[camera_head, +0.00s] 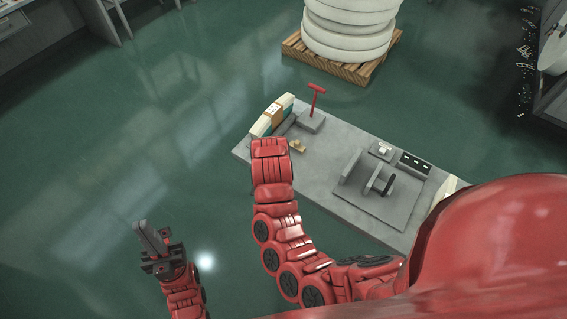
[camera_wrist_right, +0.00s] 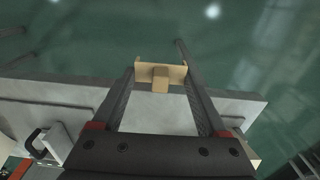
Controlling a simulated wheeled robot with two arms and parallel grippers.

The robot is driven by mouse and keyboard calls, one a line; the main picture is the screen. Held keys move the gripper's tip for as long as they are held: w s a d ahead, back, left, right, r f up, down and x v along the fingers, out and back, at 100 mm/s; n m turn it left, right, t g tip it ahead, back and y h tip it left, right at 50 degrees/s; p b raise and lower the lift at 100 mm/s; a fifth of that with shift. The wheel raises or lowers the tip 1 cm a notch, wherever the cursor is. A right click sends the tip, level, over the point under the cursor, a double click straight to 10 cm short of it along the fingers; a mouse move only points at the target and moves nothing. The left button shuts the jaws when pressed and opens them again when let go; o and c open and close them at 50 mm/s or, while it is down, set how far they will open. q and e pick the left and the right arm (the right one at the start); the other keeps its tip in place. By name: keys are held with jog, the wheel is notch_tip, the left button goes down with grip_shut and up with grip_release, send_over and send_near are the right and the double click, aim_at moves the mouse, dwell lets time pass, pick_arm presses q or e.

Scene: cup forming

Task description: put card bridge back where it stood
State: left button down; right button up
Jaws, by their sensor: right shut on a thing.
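The card bridge (camera_wrist_right: 160,77) is a tan, angular piece with upright ends and a block in its middle. In the right wrist view it sits between the fingertips of my right gripper (camera_wrist_right: 160,72), which is shut on it. Green floor shows behind it and the grey bench edge below. In the head view my right wrist hides the right gripper. My left gripper (camera_head: 150,236) is well left of the bench, over the floor; its finger gap is unclear. A small yellow piece (camera_head: 297,145) shows beside my right wrist; I cannot tell whether it is the card bridge.
The grey bench (camera_head: 335,150) carries a red T-handle (camera_head: 316,94) on a block, a white-and-orange stack (camera_head: 271,116) at its left end, and a grey fixture (camera_head: 382,184) with a dark part. A wooden pallet (camera_head: 355,73) with white rings stands behind. Floor on the left is clear.

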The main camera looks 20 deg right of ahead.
jog(key=shift+s+d+f, duration=0.1)
jog(key=shift+d+f, duration=0.05)
jog(key=shift+d, duration=0.1)
jog(key=w+d+b, duration=0.2)
jog(key=w, duration=0.2)
jog(key=w+d+f+b, duration=0.1)
jog(key=w+d+b, duration=0.1)
jog(key=w+b, duration=0.1)
jog(key=w+d+f+b, duration=0.1)
jog(key=w+d+b, duration=0.1)
jog(key=w+b, duration=0.1)
jog(key=shift+w, duration=0.9)
jog(key=shift+w+d+r+p, duration=0.2)
jog(key=shift+w+r+p, duration=0.1)
jog(key=shift+r+p, duration=0.25)
jog(key=shift+w+d+f, duration=0.2)
jog(key=shift+w+d, duration=0.05)
jog(key=shift+w, duration=0.25)
jog(key=shift+w+d+f+p, duration=0.1)
jog(key=shift+w+f+p, duration=0.1)
jog(key=shift+p, duration=0.25)
notch_tip(320, 180, down, 3)
jog(key=shift+r+p, duration=0.15)
jog(key=shift+p, duration=0.6)
jog(key=shift+f, duration=0.3)
